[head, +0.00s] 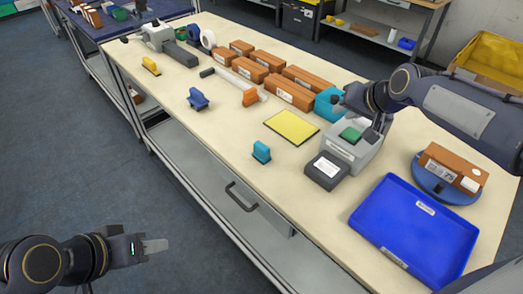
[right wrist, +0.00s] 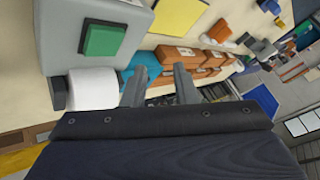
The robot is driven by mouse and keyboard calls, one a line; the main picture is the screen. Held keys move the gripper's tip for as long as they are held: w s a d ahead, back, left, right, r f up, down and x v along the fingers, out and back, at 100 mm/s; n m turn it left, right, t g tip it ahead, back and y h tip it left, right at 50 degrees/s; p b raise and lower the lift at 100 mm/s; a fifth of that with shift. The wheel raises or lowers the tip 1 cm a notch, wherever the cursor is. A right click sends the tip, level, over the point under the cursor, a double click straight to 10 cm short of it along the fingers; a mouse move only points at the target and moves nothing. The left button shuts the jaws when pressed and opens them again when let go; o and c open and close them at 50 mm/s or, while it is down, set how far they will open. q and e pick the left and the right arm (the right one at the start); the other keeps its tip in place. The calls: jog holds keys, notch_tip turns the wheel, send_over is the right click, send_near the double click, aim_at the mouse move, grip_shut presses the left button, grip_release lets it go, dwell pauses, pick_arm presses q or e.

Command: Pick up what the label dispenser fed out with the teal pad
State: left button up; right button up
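The label dispenser (head: 356,150) is a grey machine with a green button, on the right half of the table. A dark box (head: 325,172) at its front has a white label (head: 327,167) on top. The teal pad (head: 261,152) is a small block with an upright grip, standing near the table's front edge, left of the dispenser. My right gripper (right wrist: 160,75) is open and empty, beside the dispenser's green button (right wrist: 103,39) and white roll (right wrist: 92,89). My left gripper (head: 153,245) is low at the front left, off the table and away from the pad; its finger gap cannot be seen.
A blue pad (head: 198,99) and yellow-orange pad (head: 151,66) stand further left. Several brown boxes (head: 291,94) line the back. A blue tray (head: 414,232) and a box on a round blue stand (head: 447,187) are at right.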

jog(key=o, duration=0.4)
jog(key=a+f+n+g+p, duration=0.1)
jog(key=a+f+n+g, duration=0.1)
jog(key=a+n, duration=0.4)
jog(key=a+f, duration=0.1)
jog(key=a, duration=0.4)
jog(key=shift+w+f+g+y, duration=0.15)
jog(key=shift+w+g+y, duration=0.05)
jog(key=shift+g+y, duration=0.1)
jog(key=n+g, duration=0.2)
jog(key=n, duration=0.3)
send_over(262, 146)
jog(key=s+d, duration=0.2)
notch_tip(262, 146, down, 3)
jog(key=shift+h, duration=0.4)
jog(key=shift+p+x, duration=0.95)
jog(key=shift+x, duration=2.9)
